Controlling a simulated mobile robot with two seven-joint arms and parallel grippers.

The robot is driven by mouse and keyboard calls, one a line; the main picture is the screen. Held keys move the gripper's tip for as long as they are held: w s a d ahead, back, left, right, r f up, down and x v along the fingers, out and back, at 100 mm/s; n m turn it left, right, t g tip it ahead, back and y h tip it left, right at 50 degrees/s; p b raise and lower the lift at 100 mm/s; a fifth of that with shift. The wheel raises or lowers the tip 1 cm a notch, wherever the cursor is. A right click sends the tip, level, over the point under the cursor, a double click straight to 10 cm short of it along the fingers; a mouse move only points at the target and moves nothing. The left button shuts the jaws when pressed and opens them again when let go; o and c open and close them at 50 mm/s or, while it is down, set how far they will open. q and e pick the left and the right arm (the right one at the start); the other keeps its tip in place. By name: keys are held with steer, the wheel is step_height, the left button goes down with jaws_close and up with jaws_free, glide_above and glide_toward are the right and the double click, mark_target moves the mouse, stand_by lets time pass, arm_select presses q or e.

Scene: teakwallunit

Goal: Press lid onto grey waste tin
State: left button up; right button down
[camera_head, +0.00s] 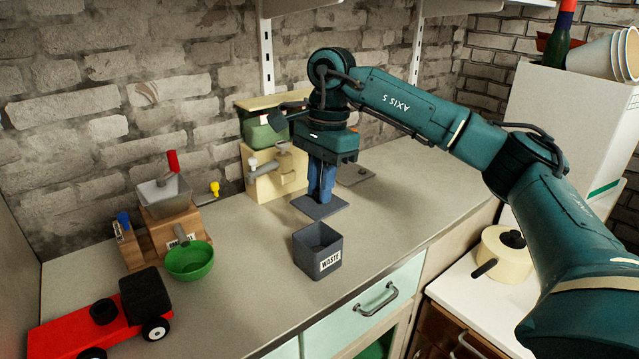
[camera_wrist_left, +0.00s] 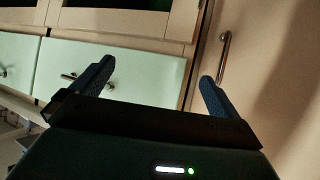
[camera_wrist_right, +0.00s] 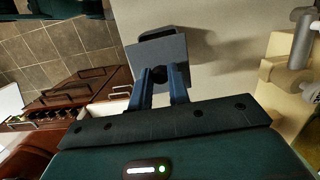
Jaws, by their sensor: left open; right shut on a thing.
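The grey waste tin (camera_head: 318,252) stands upright and open at the top on the worktop, with a white WASTE label on its front. The flat square grey lid (camera_head: 319,207) is level above the worktop, behind the tin in the head view. My right gripper (camera_head: 321,190) is shut on the lid's knob, which the fingers mostly hide. In the right wrist view the lid (camera_wrist_right: 158,52) lies beyond the blue fingers, and part of a dark square shape shows past its far edge. My left gripper (camera_wrist_left: 155,85) is open and empty, facing the cabinet fronts, and is outside the head view.
A green bowl (camera_head: 190,261) and a red toy truck (camera_head: 100,318) stand left of the tin. A cream machine (camera_head: 275,172) stands behind the lid by the wall. A cream pot (camera_head: 502,255) is on the lower right surface. Worktop right of the tin is clear.

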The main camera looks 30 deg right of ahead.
mark_target(319, 205)
steer(key=shift+a, duration=0.25)
steer(key=shift+d+f+b, duration=0.1)
steer(key=shift+f+b, duration=0.4)
step_height(319, 205, down, 3)
steer(key=b, duration=0.2)
steer(key=shift+f+b, duration=0.15)
steer(key=shift+b, duration=0.25)
steer(key=shift+f+b, duration=0.5)
steer(key=shift+f, duration=0.45)
arm_select(q)
steer(key=shift+w+d+f+t+h, duration=0.3)
steer(key=shift+w+d+f+h, duration=0.1)
steer(key=shift+d+h, duration=0.15)
steer(key=shift+a, duration=0.1)
steer(key=shift+r, duration=0.1)
arm_select(e)
steer(key=shift+f, duration=0.15)
